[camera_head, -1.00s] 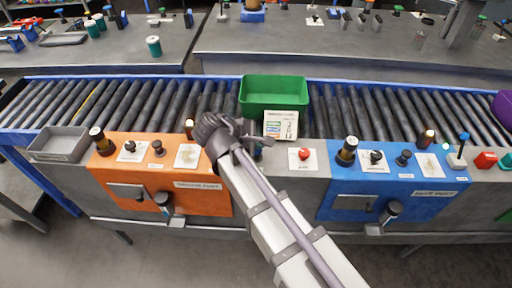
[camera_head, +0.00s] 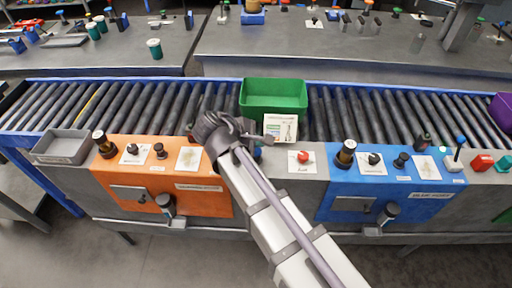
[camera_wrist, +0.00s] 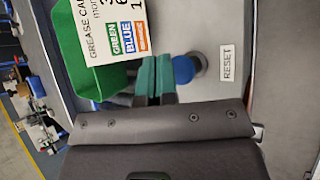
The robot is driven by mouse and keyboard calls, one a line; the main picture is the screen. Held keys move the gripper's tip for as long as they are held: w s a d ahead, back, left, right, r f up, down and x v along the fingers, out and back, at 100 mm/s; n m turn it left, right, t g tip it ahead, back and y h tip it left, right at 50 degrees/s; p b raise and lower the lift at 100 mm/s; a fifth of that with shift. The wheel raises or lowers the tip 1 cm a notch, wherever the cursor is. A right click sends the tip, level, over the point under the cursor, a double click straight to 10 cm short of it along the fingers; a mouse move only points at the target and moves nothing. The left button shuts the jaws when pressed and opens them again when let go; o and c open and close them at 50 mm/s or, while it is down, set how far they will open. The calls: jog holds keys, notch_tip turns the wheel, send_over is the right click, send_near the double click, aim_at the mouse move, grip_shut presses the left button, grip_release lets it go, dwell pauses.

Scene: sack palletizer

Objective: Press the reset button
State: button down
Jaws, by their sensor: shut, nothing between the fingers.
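In the wrist view a blue round button (camera_wrist: 184,69) on a dark round base stands on the grey panel, beside a white label reading RESET (camera_wrist: 228,63). My gripper (camera_wrist: 156,62) shows its teal fingers closed together with nothing between them, right next to the blue button. I cannot tell whether they touch it. In the head view my dark wrist (camera_head: 218,132) hangs over the console between the orange and blue panels. It hides the blue button and the fingertips there.
A green bin (camera_head: 273,95) with a grease card (camera_head: 280,127) in front stands on the roller conveyor behind. A red button (camera_head: 303,157) is to the right. The orange panel (camera_head: 190,200) and blue panel (camera_head: 400,200) carry knobs and posts. A grey tray (camera_head: 61,145) sits at left.

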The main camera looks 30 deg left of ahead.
notch_tip(320, 180, up, 5)
jog(key=p, duration=0.5)
jog(key=shift+r, duration=0.1)
dwell(0.7)
jog(key=shift+m, duration=0.4)
jog(key=w+d+m+g+y+p, duration=0.1)
jog(key=d+m, duration=0.6)
jog(key=d, duration=0.8)
jog(key=w+d+m+g+y+p, duration=0.1)
jog(key=d+m+g, duration=0.3)
jog(key=d, duration=1.2)
jog(key=w+d+f+m+g+y+p, duration=0.1)
jog(key=w+d+m+g+p, duration=0.1)
jog(key=d+m, duration=0.8)
jog(key=w+d+g, duration=0.1)
jog(key=d, duration=0.4)
jog(key=shift+d+y, duration=0.35)
jog(key=shift+y, duration=0.05)
